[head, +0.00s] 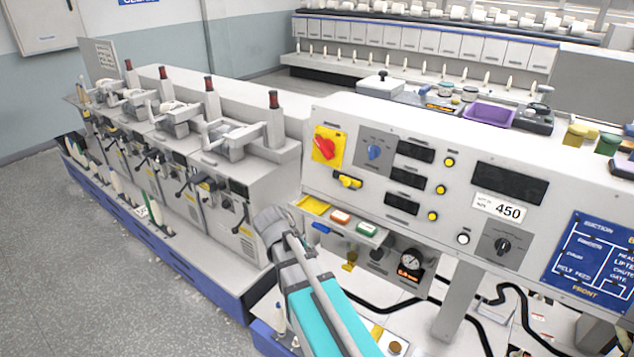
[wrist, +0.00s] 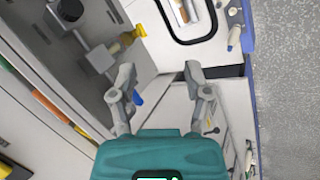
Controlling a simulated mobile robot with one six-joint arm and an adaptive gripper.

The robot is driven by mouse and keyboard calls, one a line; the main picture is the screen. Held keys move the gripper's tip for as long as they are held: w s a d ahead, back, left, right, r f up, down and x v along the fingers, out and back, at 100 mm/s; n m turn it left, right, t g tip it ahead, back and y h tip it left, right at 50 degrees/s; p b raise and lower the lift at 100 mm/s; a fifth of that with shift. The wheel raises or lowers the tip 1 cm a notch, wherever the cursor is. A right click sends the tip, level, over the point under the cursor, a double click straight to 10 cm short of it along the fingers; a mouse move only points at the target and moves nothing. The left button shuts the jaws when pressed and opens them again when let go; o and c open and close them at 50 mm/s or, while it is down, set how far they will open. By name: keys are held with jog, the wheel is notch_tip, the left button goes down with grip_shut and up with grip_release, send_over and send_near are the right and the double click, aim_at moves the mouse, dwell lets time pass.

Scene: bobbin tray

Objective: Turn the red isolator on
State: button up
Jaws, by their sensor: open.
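The red isolator (head: 325,149) is a red rotary handle on a square yellow plate at the left end of the grey control panel (head: 440,225). Its handle looks slanted; I cannot read any marks around it. It does not show in the wrist view. My arm reaches up from the bottom of the head view, its grey end below and left of the isolator, apart from it. My fingers do not show clearly there. In the wrist view my gripper (wrist: 160,82) is open, its two grey fingers spread with nothing held between them.
A blue knob (head: 374,152) sits right of the isolator, and a yellow handle (head: 348,181) below it. Winding units (head: 225,175) stand to the left. Grey floor (head: 60,260) is open at far left.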

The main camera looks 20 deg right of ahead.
jog(key=w+d+r+m+t+h+p, duration=0.1)
jog(key=w+r+t+h+p, duration=0.2)
jog(key=r, duration=0.4)
jog(key=w+d+r+m+t+h+p, duration=0.1)
jog(key=w+r+p, duration=0.2)
jog(key=r+p, duration=0.4)
jog(key=t+h+p, duration=0.3)
jog(key=t+p, duration=0.1)
jog(key=p, duration=0.1)
send_near(321, 148)
jog(key=f+v, duration=0.1)
jog(key=v, duration=0.2)
jog(key=shift+d+r, duration=0.1)
jog(key=shift+r, duration=0.4)
jog(key=shift+w+d+b, duration=0.1)
jog(key=shift+d+b, duration=0.05)
jog(key=shift+b, duration=0.15)
jog(key=b+x, duration=0.3)
jog(key=x, duration=1)
jog(key=shift+w+d+f, duration=0.15)
jog(key=shift+w+f, duration=0.05)
jog(key=shift+c, duration=0.3)
grip_shut()
